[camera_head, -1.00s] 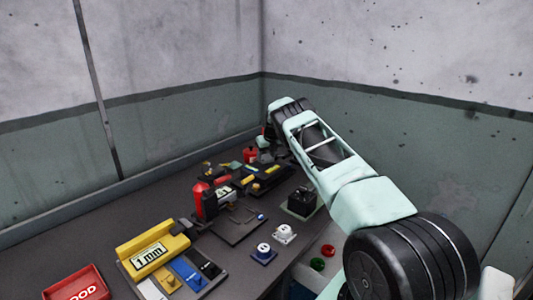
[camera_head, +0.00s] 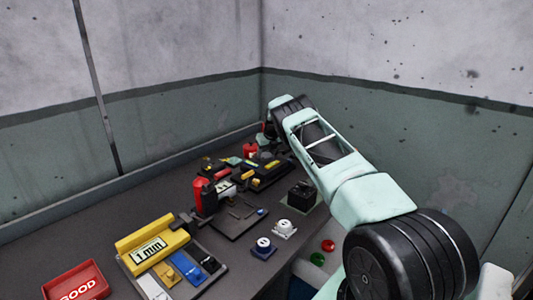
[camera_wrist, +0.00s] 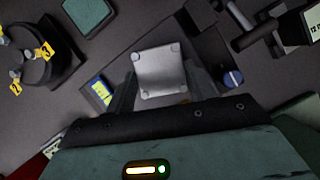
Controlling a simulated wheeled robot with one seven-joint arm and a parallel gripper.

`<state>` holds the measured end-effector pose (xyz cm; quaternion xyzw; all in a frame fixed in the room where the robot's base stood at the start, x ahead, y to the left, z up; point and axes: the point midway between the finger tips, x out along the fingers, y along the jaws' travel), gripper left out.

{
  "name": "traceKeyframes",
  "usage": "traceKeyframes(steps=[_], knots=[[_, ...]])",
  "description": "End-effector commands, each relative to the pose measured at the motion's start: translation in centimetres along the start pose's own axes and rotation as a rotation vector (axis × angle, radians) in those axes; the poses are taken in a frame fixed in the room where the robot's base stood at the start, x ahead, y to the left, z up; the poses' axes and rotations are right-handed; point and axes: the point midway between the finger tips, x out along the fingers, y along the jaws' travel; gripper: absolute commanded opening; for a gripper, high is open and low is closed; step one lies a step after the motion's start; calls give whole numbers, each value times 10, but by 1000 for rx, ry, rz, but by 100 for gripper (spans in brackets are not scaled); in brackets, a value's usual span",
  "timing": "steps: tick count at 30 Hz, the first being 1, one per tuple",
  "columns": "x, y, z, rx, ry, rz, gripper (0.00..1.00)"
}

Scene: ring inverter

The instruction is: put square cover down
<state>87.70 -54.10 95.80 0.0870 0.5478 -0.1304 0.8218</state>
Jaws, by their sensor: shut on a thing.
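The square cover (camera_wrist: 160,70) is a light grey metal plate with small round studs at its corners, seen in the wrist view. My gripper (camera_wrist: 164,88) is shut on it, with one dark finger on each side. The cover is over a dark grey surface; I cannot tell whether it touches anything below. In the head view the gripper and the cover are hidden behind my arm at the far end of the bench.
In the wrist view, a black round fixture with yellow number tags (camera_wrist: 30,60) is at left, a green block (camera_wrist: 88,14) at top, a blue knob (camera_wrist: 232,78) at right. In the head view, a yellow 1mm block (camera_head: 153,244) and red GOOD tray (camera_head: 76,282) are nearer.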

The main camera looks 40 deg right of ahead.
Motion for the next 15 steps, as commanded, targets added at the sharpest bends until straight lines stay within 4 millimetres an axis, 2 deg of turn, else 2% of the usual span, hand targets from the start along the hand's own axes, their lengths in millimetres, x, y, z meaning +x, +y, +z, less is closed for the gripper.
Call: traceKeyframes(steps=[2, 3, 5, 15], knots=[[2, 0, 0, 0, -1, 0, 23], [1, 0, 0, 0, -1, 0, 65], [1, 0, 0, 0, -1, 0, 79], [-1, 0, -1, 0, 0, 0, 79]])
